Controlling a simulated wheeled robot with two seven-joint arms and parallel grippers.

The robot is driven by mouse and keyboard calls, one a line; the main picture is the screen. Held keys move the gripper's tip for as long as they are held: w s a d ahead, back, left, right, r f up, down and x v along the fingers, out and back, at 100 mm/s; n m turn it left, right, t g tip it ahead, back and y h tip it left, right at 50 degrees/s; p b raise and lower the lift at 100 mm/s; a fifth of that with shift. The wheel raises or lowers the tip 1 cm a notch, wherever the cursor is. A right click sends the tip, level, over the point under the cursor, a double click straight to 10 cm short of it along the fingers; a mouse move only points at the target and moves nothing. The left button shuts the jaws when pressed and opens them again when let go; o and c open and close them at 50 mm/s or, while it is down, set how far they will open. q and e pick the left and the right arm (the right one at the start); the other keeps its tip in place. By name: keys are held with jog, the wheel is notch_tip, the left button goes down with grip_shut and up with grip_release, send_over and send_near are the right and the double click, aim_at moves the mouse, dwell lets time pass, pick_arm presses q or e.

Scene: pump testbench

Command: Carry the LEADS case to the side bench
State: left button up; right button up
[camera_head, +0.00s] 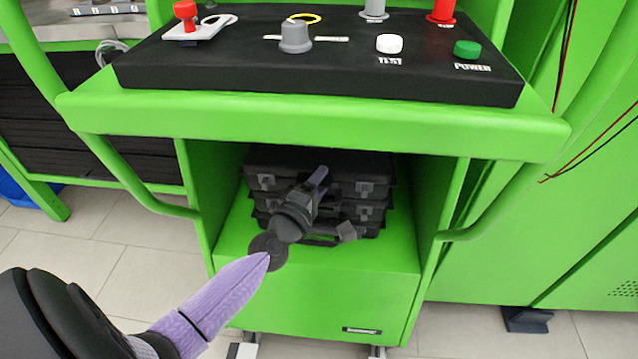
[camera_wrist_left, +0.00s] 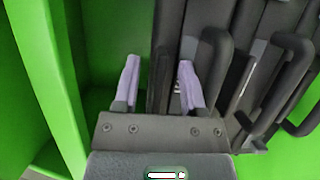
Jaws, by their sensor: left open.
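A stack of several black cases (camera_head: 350,165) with grey latches and front handles sits on the green shelf under the control panel. I cannot read a label on any of them, so I cannot tell which is the LEADS case. My left gripper (camera_head: 321,183) is in front of the stack, reaching into the shelf opening and hiding part of the case fronts. In the left wrist view my gripper (camera_wrist_left: 159,82) is open, its two purple fingers apart at the stack's edge. Case handles (camera_wrist_left: 272,90) stick out to the right of the fingers. Contact cannot be told. My right gripper is not visible.
The green bench's front edge (camera_head: 310,124) and black control panel (camera_head: 220,65) overhang the shelf. Green side walls (camera_head: 452,205) bound the opening closely. The tiled floor (camera_head: 130,255) at left is clear. Red and black wires hang at the right.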

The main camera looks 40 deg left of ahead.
pick_arm(q)
grip_shut()
dwell(1.4)
